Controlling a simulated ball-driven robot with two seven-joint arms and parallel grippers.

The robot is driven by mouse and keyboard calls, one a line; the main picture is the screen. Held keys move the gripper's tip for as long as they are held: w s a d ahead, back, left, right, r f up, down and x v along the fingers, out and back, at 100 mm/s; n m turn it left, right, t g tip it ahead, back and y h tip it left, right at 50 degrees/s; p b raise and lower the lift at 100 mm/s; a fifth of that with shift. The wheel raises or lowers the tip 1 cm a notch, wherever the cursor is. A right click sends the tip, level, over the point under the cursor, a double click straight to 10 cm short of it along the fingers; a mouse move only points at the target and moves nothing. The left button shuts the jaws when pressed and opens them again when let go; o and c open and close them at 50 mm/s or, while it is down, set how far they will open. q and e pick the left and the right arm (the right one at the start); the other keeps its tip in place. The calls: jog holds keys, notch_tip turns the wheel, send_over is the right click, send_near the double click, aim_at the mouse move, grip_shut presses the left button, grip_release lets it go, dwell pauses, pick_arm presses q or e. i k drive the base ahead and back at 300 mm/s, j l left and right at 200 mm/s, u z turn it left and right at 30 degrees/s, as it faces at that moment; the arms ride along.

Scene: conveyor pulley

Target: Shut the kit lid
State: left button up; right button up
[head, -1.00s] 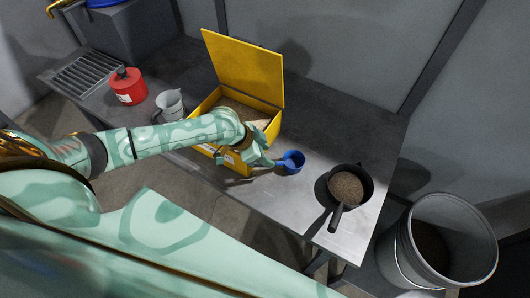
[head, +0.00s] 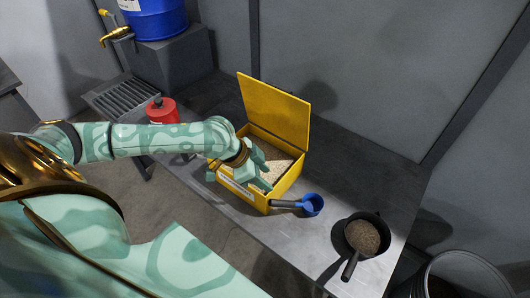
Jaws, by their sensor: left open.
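The kit is a yellow box (head: 291,183) on the grey bench, with pale granular material inside. Its yellow lid (head: 274,110) stands upright and open along the back edge. My left gripper (head: 264,180) is open and empty at the front of the box, over or close to its front wall. I cannot tell whether the fingers touch the box. My right gripper is not in view.
A blue scoop (head: 312,204) lies just right of the box. A black pan (head: 362,237) with brown grains sits further right. A red can (head: 160,111) stands left. A blue barrel (head: 155,18) is at the back left, and a grey bucket (head: 462,275) is at lower right.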

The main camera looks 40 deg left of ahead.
aim_at(273, 107)
jog(key=u, duration=1.25)
